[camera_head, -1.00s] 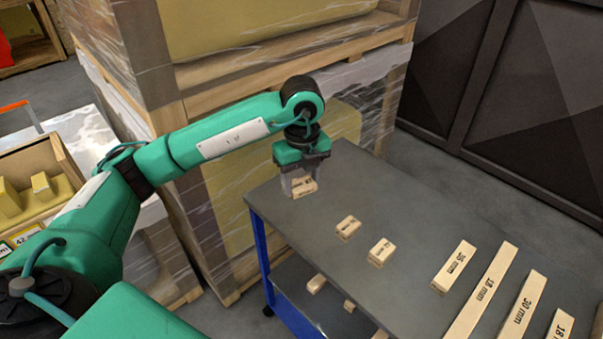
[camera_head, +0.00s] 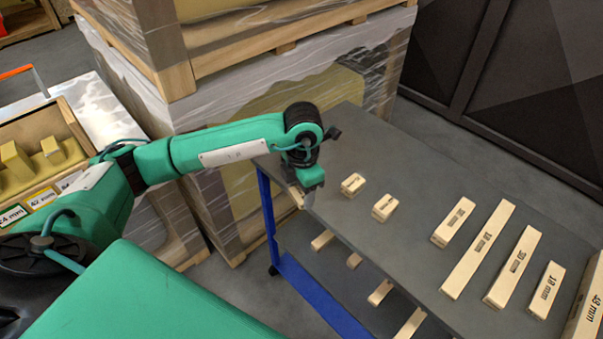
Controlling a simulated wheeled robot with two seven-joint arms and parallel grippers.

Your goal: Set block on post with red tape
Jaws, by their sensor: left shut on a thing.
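My left gripper (camera_head: 302,192) is just off the near left edge of the dark cart top. It is turned so that its fingers are mostly hidden. It is shut on a small pale wooden block (camera_head: 297,196), of which only a sliver shows. Two other small wooden blocks lie on the cart, one closer to the gripper (camera_head: 352,184) and one a little nearer to me (camera_head: 384,207). I see no post with red tape. My right gripper is not in view.
The cart top (camera_head: 420,180) also bears several longer marked blocks, including one at its middle (camera_head: 454,222). A lower shelf holds more wooden pieces (camera_head: 321,240). A wrapped pallet stack (camera_head: 230,110) stands behind my arm. A wooden box with yellow pieces (camera_head: 70,122) is at the left.

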